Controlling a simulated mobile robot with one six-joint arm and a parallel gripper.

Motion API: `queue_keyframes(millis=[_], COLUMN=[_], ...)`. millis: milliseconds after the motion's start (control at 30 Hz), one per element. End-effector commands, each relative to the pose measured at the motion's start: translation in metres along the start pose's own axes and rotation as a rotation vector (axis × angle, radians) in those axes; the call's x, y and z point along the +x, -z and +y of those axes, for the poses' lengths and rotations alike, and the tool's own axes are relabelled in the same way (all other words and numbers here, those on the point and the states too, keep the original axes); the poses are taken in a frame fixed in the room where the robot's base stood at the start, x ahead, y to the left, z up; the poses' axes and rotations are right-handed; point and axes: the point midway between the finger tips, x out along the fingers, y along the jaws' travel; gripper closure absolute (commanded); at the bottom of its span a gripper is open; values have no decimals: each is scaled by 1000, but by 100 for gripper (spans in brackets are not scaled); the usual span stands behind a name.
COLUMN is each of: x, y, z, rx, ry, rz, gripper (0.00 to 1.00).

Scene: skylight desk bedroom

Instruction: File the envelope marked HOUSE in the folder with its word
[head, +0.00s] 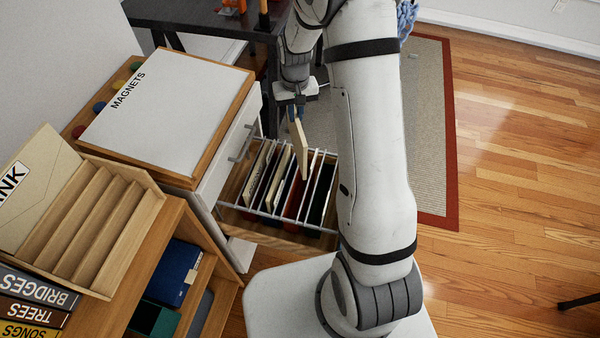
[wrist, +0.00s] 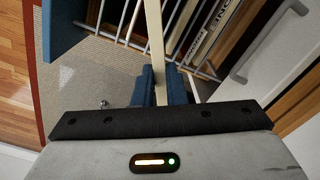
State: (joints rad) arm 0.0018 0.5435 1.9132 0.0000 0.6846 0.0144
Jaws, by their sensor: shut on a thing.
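My gripper (head: 296,106) is shut on a cream envelope (head: 300,150), which hangs nearly edge-on above the open drawer (head: 268,229). No word on it can be read from here. In the wrist view the envelope (wrist: 154,38) stands between the blue fingers (wrist: 160,88) of my gripper. My arm covers the drawer's right end.
A wooden slotted sorter (head: 105,240) at left holds an envelope (head: 38,185) ending in "NK". Beside it are books (head: 35,310) marked BRIDGES, TREES and SONGS. A board (head: 150,110) marked MAGNETS lies on the drawer cabinet.

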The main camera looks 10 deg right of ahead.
Motion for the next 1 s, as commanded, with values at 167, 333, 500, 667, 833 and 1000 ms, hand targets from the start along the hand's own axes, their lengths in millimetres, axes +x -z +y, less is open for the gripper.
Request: queue_keyframes(millis=[167,333,500,667,833,1000], x=[-4,-4,-3,2,13,29], y=[-27,-59,-76,-78,-78,-78], z=[-2,-3,-4,-4,-4,-4], rx=[167,370,486,506,505,504], ry=[0,0,0,0,0,0], rz=[-2,-1,-1,0,0,0], gripper=[100,100,100,100,100,100])
